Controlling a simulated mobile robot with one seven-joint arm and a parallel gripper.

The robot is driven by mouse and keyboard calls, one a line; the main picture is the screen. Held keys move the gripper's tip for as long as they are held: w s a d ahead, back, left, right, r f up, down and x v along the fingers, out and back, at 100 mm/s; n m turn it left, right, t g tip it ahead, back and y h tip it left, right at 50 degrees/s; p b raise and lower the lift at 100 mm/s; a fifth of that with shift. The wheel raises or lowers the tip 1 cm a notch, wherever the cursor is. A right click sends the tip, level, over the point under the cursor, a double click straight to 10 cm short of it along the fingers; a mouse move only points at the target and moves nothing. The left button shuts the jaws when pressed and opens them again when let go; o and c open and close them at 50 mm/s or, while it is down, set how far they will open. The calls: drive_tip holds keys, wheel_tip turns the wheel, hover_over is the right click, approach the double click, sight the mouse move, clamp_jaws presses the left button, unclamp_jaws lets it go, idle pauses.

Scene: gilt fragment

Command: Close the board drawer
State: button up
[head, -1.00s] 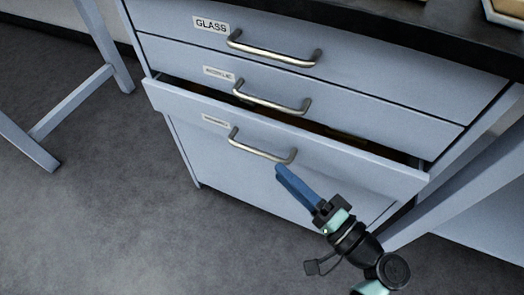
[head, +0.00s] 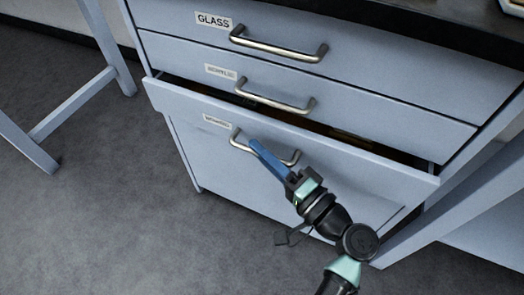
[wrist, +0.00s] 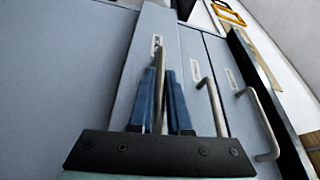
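The lowest drawer (head: 300,148) of the blue-grey cabinet stands partly pulled out, with a dark gap along its top edge. Its small label (head: 216,120) is too blurred to read. Its metal bar handle (head: 236,138) shows on its front, partly covered by my gripper (head: 255,145). In the wrist view the handle (wrist: 159,75) runs between the two blue fingers of my gripper (wrist: 161,85). The fingers are apart, with a small gap visible beside the bar, so they are around it and not visibly clamped.
Above are two drawers that look closed, the "GLASS" drawer (head: 370,55) and the drawer with a blurred "ACRYLIC" label (head: 390,117). Their handles stick out. A table leg (head: 105,45) stands at left and a slanted frame bar (head: 450,190) at right. Grey floor (head: 110,225) is clear in front.

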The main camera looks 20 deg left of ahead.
sight(266, 140)
clamp_jaws()
idle(1.0)
drive_tip(key=shift+w, duration=0.1)
drive_tip(key=w+b, duration=0.1)
drive_tip(key=w, duration=0.2)
drive_tip(key=shift+d+f+b, duration=0.1)
drive_tip(key=shift+f+b, duration=0.05)
drive_tip(key=shift+b, duration=0.15)
drive_tip(key=shift+w+r, duration=0.2)
drive_tip(key=shift+w, duration=0.35)
drive_tip(key=o, duration=0.5)
unclamp_jaws()
drive_tip(key=shift+o, duration=0.2)
